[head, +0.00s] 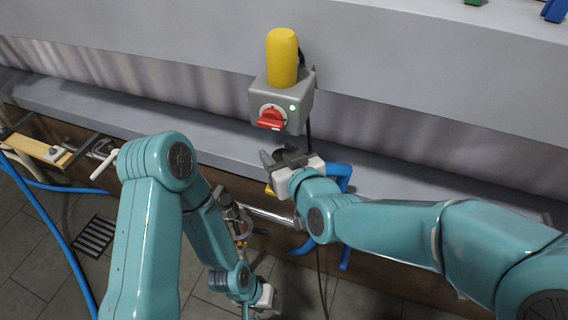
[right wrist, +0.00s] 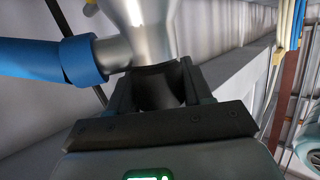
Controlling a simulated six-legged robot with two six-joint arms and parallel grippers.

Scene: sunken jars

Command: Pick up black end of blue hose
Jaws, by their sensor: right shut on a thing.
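My right gripper (head: 277,156) is at the ledge below the grey switch box, and its jaws are shut on the black end (right wrist: 160,87) in the right wrist view. A shiny metal fitting (right wrist: 145,22) joins the black end there. The blue hose (right wrist: 45,62) leaves the fitting's side to the left. In the head view the blue hose (head: 341,172) shows behind my right wrist and hangs down past the ledge. The black end is mostly hidden there by my gripper. My left gripper (head: 268,311) is low at the bottom edge, its jaws mostly out of sight.
The grey box (head: 297,100) carries a red knob (head: 271,119) and a yellow cylinder (head: 282,57), just above my right gripper. A metal rail (head: 268,214) and hanging cable are below the ledge. Another blue hose (head: 62,240) runs down the left. The ledge (head: 430,185) is clear at right.

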